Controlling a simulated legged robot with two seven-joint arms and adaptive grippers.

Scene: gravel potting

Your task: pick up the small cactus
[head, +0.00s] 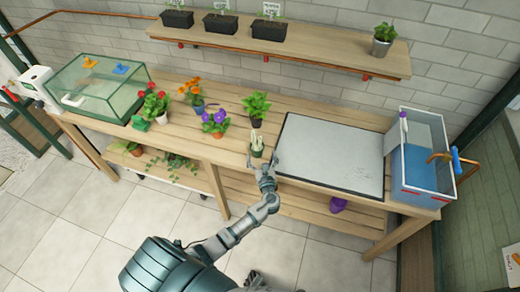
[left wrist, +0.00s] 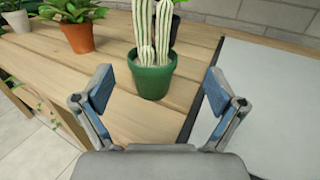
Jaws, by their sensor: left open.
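The small cactus (head: 257,143) stands upright near the front edge of the wooden table, left of the grey mat. In the left wrist view the cactus (left wrist: 154,38) has several pale green columns in a green pot (left wrist: 153,78). My left gripper (head: 264,165) is at the table's front edge, just in front of the pot. In the left wrist view its two fingers (left wrist: 159,92) are spread apart, with the pot beyond and between them, and nothing is held.
A grey mat (head: 330,152) lies to the right of the cactus. A leafy plant (head: 255,106) stands behind it, and a purple-flowered pot (head: 216,123) stands to its left. A blue bin (head: 415,170) is at the far right. A shelf (head: 330,51) with several pots runs above.

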